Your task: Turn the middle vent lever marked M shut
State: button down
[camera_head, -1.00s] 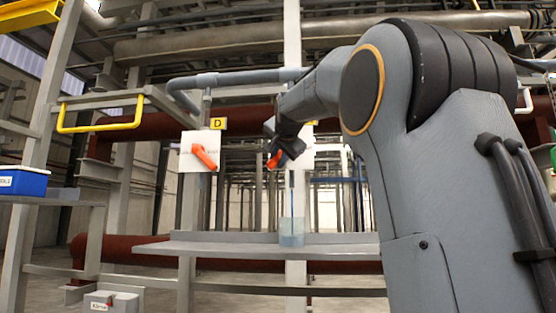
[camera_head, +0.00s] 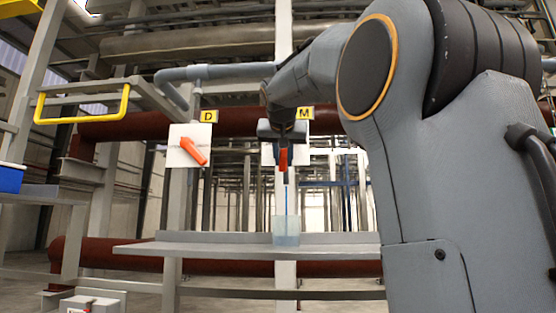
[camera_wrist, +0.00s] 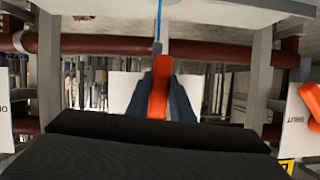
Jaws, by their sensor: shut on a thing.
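The M vent's orange lever (camera_head: 283,160) hangs nearly straight down below my gripper (camera_head: 284,140), in front of a white plate under the yellow M label (camera_head: 304,113). In the wrist view the same orange lever (camera_wrist: 160,90) stands upright between the two dark fingers of my gripper (camera_wrist: 160,92), which is shut on it. My gripper hides much of the M plate (camera_wrist: 122,90) and its markings. A thin blue stream (camera_head: 286,200) runs below the lever into a clear container (camera_head: 286,231).
The D vent's tilted orange lever (camera_head: 193,150) is to the left. A grey shelf (camera_head: 200,249) carries the clear container. A yellow handle (camera_head: 82,121) and blue box (camera_head: 10,178) are further left. The wrist view shows a neighbouring plate reading SHUT (camera_wrist: 299,119).

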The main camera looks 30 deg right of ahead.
jog(key=shift+s+d+n+g+h, duration=0.4)
jog(key=shift+d+n+h, duration=0.2)
jog(key=shift+n, duration=0.3)
jog(key=shift+s+d+r+n+g+h+b, duration=0.25)
jog(key=shift+d+n+h+b, duration=0.2)
jog(key=shift+n, duration=0.4)
jog(key=shift+s+d+r+n+g+h+b, duration=0.15)
jog(key=shift+s+d+r+n+h+b, duration=0.15)
jog(key=shift+n+h, duration=0.4)
jog(key=shift+s+d+r+n+g+h+b, duration=0.25)
jog(key=shift+d+n+h+b, duration=0.15)
jog(key=shift+n, duration=0.55)
jog(key=shift+d+r, duration=0.1)
jog(key=c, duration=1.6)
grip_release()
jog(key=shift+o, duration=0.2)
jog(key=shift+s, duration=0.1)
jog(key=b+v, duration=0.2)
jog(key=v, duration=0.5)
jog(key=shift+s+a+b, duration=0.2)
jog(key=shift+a+b, duration=0.1)
jog(key=shift+a, duration=0.05)
